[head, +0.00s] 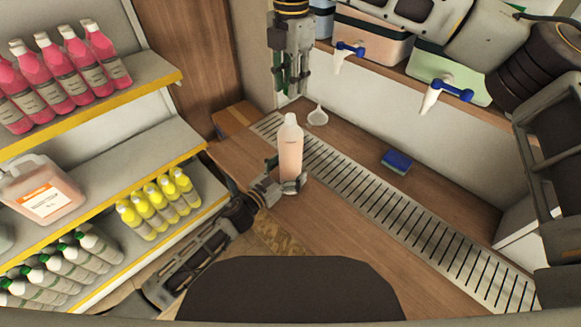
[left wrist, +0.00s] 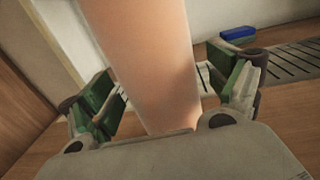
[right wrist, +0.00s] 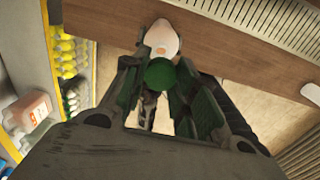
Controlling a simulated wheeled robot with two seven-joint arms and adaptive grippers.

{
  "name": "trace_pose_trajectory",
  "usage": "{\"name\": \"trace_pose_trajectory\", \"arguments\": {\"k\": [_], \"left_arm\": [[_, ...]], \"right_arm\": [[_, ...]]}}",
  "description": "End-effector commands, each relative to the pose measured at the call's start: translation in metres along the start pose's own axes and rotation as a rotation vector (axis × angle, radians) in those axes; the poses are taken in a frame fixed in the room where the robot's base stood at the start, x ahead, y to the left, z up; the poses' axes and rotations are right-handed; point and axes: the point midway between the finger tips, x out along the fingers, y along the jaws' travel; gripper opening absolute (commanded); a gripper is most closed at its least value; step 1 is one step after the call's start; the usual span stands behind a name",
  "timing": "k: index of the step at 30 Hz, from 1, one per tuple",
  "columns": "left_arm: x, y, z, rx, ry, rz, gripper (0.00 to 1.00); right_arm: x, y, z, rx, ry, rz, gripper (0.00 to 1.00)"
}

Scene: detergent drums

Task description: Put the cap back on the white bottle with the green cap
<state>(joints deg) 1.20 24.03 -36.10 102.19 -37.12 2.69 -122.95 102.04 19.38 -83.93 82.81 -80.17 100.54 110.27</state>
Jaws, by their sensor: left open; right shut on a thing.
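The bottle (head: 290,150) stands upright on the wooden counter; it is whitish with pale pink contents, and its top shows no cap. My left gripper (head: 287,184) is open around its lower part. In the left wrist view the bottle body (left wrist: 150,60) rises between the spread fingers (left wrist: 168,98). My right gripper (head: 291,88) is above the bottle, fingers pointing down. In the right wrist view it is shut on the round green cap (right wrist: 160,75), with the bottle's top (right wrist: 162,40) beyond and below, apart from the cap.
A metal drain grate (head: 400,222) runs along the counter behind the bottle. A white funnel (head: 318,116) and a blue sponge (head: 397,160) lie nearby. Containers with blue-handled taps (head: 452,90) overhang at the right. Shelves of pink, yellow and green-capped bottles (head: 85,255) stand at the left.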

Motion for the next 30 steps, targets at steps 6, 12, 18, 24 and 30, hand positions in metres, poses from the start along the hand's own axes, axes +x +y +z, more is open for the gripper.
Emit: {"name": "trace_pose_trajectory", "arguments": {"k": [6,12,18,24,30], "left_arm": [[0.0016,-0.0001,-0.0002,0.0,0.001,0.0,0.9],[0.0015,-0.0001,-0.0002,0.0,0.0,0.0,0.82],[0.0014,-0.0001,-0.0002,0.0,0.0,0.0,0.57],[0.0014,-0.0001,-0.0002,0.0,0.0,0.0,0.31],[0.0013,0.0,-0.0002,0.0,0.001,0.0,0.21]], "right_arm": [[0.0,0.0,0.0,0.0,0.0,0.0,0.2],[0.0,0.0,0.0,0.0,0.0,0.0,0.2],[0.0,0.0,0.0,0.0,0.0,0.0,0.2],[0.0,0.0,0.0,0.0,0.0,0.0,0.2],[0.0019,-0.0001,0.0,0.0,0.0,0.0,0.2]]}}
